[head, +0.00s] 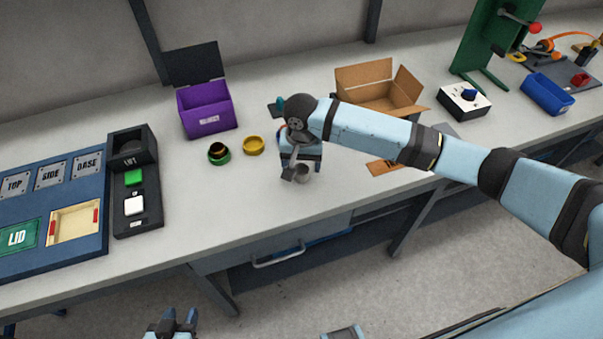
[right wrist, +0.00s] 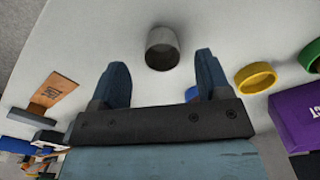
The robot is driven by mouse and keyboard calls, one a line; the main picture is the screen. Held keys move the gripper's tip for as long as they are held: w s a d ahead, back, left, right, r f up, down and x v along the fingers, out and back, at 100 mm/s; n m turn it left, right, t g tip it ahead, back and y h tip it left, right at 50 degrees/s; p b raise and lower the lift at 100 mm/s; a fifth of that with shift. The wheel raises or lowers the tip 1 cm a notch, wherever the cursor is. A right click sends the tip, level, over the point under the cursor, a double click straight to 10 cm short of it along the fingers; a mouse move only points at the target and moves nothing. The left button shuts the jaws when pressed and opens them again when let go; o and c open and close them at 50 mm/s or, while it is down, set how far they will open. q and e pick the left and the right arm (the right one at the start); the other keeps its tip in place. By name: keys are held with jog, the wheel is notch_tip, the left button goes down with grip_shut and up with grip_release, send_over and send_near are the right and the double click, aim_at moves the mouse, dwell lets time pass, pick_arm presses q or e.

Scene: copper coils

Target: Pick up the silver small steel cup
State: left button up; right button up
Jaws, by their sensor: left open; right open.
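The small silver steel cup (head: 302,174) stands upright on the grey workbench near its front edge. In the right wrist view the cup (right wrist: 162,48) lies just beyond and between the fingertips, with bare bench around it. My right gripper (head: 292,172) is right beside the cup in the head view, its arm reaching in from the right and hiding part of the bench. In the right wrist view my right gripper (right wrist: 160,72) is open and empty, fingers spread wide. My left gripper (head: 180,318) is open and empty, low in front of the bench.
A yellow ring (head: 253,146) and a green round piece (head: 219,154) lie left of the cup. A purple box (head: 207,108) and an open cardboard box (head: 372,98) stand behind. A black stand (head: 130,222) and blue panel (head: 52,256) fill the left side.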

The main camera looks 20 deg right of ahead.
aim_at(301, 171)
jog(key=f, duration=0.3)
jog(key=shift+w+d+f, duration=0.1)
jog(key=shift+w+f, duration=0.3)
jog(key=shift+f, duration=0.55)
jog(key=c, duration=1)
jog(key=shift+r, duration=0.1)
